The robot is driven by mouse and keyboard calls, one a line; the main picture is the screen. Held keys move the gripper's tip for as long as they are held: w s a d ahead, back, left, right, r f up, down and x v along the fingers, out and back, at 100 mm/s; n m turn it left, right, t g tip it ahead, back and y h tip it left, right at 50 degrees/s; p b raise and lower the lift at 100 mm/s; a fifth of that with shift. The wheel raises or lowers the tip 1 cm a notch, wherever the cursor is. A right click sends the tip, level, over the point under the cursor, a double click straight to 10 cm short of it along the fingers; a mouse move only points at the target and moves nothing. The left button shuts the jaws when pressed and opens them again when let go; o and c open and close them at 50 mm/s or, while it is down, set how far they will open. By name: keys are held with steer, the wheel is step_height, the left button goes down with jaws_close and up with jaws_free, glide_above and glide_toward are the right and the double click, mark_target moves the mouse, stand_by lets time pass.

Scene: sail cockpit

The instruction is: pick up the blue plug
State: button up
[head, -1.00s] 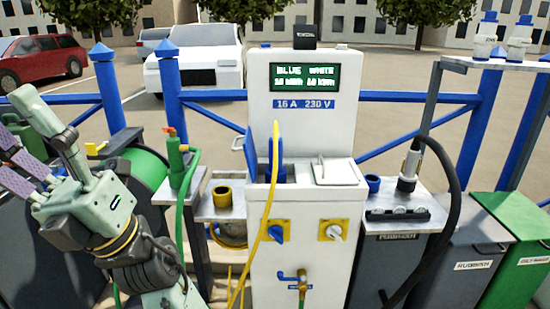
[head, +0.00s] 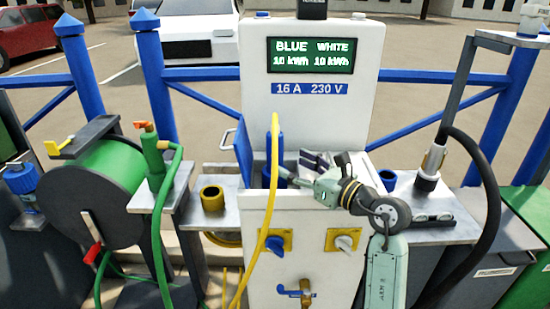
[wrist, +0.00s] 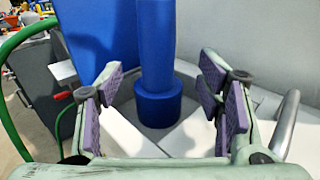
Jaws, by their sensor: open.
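The blue plug (head: 276,150) stands upright in the left socket of the white power pedestal (head: 305,110), with a yellow cable (head: 268,205) arching from its top and hanging down the front. The wrist view shows the plug (wrist: 157,60) as a blue column with a wider collar low down. My gripper (head: 308,166) is just right of the plug in the head view, pointing at it. In the wrist view my open gripper (wrist: 161,85) has its purple-padded fingers on either side of the plug's line, with visible gaps. Whether the plug is between the pads in depth is unclear.
A raised blue socket lid (head: 243,155) stands left of the plug. A metal handle (wrist: 286,122) is close to the right finger. A green hose reel (head: 105,180) and hose nozzle (head: 153,150) stand left; a thick black hose (head: 485,200) curves at right.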

mark_target(281, 160)
steer(key=shift+p+x, duration=0.3)
steer(key=shift+x, duration=0.6)
steer(key=p+x, duration=0.2)
steer(key=x, duration=0.3)
steer(key=shift+a+f, duration=0.15)
steer(key=shift+c, duration=0.2)
jaws_close()
